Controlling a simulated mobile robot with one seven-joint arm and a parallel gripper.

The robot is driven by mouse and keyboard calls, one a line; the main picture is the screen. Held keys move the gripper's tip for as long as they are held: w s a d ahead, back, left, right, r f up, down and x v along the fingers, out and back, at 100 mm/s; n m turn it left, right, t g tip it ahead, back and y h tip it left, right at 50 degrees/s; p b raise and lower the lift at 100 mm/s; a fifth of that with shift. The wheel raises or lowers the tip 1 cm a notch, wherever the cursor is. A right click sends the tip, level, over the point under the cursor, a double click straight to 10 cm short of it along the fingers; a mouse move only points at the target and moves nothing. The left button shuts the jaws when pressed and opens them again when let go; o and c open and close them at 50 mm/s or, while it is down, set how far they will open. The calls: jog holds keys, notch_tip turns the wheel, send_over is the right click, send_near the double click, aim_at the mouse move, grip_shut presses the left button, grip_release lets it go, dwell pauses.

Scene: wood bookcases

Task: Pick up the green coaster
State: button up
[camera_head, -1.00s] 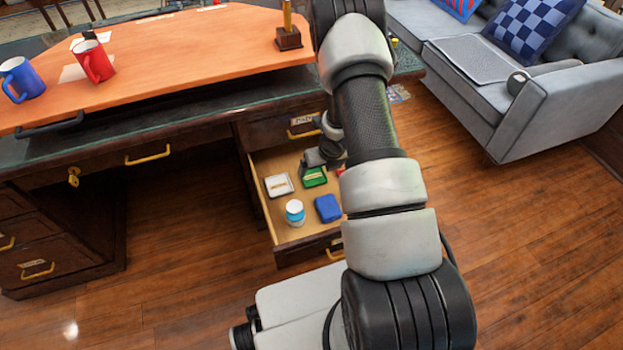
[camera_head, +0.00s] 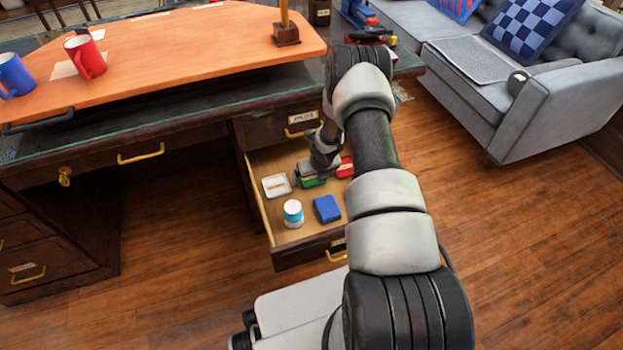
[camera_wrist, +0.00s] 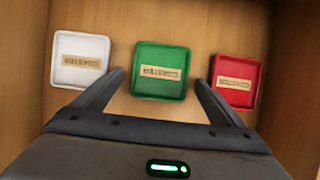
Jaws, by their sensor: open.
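The green coaster (camera_wrist: 161,71) is a square with a raised rim and a small label, lying flat on the drawer floor. In the wrist view it sits between a white coaster (camera_wrist: 80,61) on the left and a red coaster (camera_wrist: 235,80) on the right. My gripper (camera_wrist: 161,82) is open, its two fingers on either side of the green coaster's near part, with nothing held. Whether the fingers touch it I cannot tell. In the head view my gripper partly hides the green coaster (camera_head: 313,182).
The open drawer (camera_head: 255,195) also holds a blue square item (camera_head: 327,208) and a white-and-blue bottle (camera_head: 293,213) near its front. A grey couch (camera_head: 540,110) stands at the right.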

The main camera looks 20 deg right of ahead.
jog(key=shift+c, duration=0.4)
jog(key=c, duration=1.1)
jog(key=shift+r, duration=0.2)
